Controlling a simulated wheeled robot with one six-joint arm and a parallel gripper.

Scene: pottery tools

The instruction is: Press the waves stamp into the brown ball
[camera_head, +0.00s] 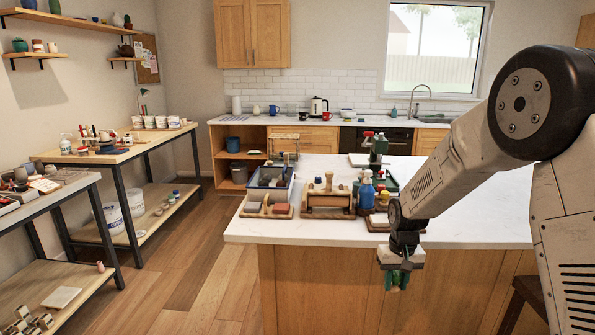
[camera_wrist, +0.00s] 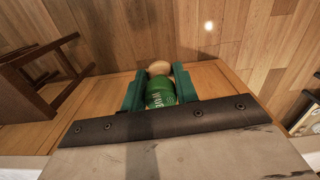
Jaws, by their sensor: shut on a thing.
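My gripper (camera_head: 399,280) points down in front of the island's near side, its fingertips lower than the countertop. It is shut on the waves stamp (camera_wrist: 160,92), a green cylinder with white letters, of which "WAV" can be read in the wrist view. The stamp sits between the two green fingers (camera_wrist: 161,89). A pale wooden rounded part (camera_wrist: 159,67) shows just beyond the green body; I cannot tell whether it all belongs to the stamp. I cannot make out the brown ball in either view.
The white island countertop (camera_head: 470,220) is bare at the right. Trays with tools, a wooden roller stand (camera_head: 327,203) and a blue bottle (camera_head: 366,193) crowd its left part. Workbenches (camera_head: 115,153) with pots stand at left. A dark wooden stool (camera_wrist: 40,75) shows in the wrist view.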

